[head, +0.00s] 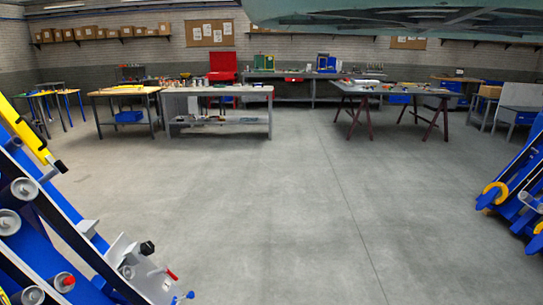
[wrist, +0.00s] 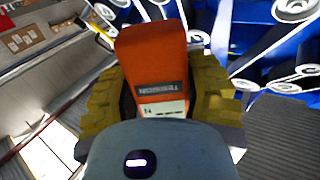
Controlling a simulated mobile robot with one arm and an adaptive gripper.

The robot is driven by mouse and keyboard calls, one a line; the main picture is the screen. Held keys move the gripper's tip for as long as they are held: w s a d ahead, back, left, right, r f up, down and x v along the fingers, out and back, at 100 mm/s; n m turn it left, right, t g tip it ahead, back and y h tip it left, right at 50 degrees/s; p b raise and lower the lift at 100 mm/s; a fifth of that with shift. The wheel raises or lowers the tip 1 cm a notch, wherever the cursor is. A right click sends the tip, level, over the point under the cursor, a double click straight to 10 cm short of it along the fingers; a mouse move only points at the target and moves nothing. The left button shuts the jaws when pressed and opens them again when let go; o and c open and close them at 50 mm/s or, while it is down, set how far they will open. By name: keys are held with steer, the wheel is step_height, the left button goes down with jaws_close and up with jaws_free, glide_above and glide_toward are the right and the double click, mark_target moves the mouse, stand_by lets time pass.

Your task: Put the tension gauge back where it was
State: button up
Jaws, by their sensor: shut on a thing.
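The tension gauge (wrist: 157,70) is an orange block with a dark label reading "TENSION" and a pale scale strip below it. It shows in the wrist view, between the yellowish pads of my gripper (wrist: 158,92). My gripper is shut on it, with one pad on each side. The lower end of the gauge is hidden behind the grey wrist housing. In the head view neither my gripper nor the gauge shows. I cannot tell from these views which spot the gauge came from.
Blue harvester framework with rollers (head: 22,190) fills the left edge of the head view; similar rollers (wrist: 292,10) show close behind the gauge in the wrist view. More blue machinery (head: 515,190) stands at right. Workbenches (head: 218,90) line the back. The concrete floor (head: 270,210) between is clear.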

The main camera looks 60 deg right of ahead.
steer(key=shift+s+d+r+m+h, duration=0.2)
steer(key=shift+d+r+m+h, duration=0.2)
steer(key=shift+d+r+h, duration=0.5)
steer(key=s+r+p, duration=0.3)
steer(key=r+p, duration=1.4)
steer(key=p, duration=0.2)
steer(key=s+r+p, duration=0.4)
steer(key=r+p, duration=1.4)
steer(key=p, duration=0.1)
steer(key=shift+y, duration=0.4)
steer(key=shift+s, duration=0.1)
steer(key=shift+d, duration=0.1)
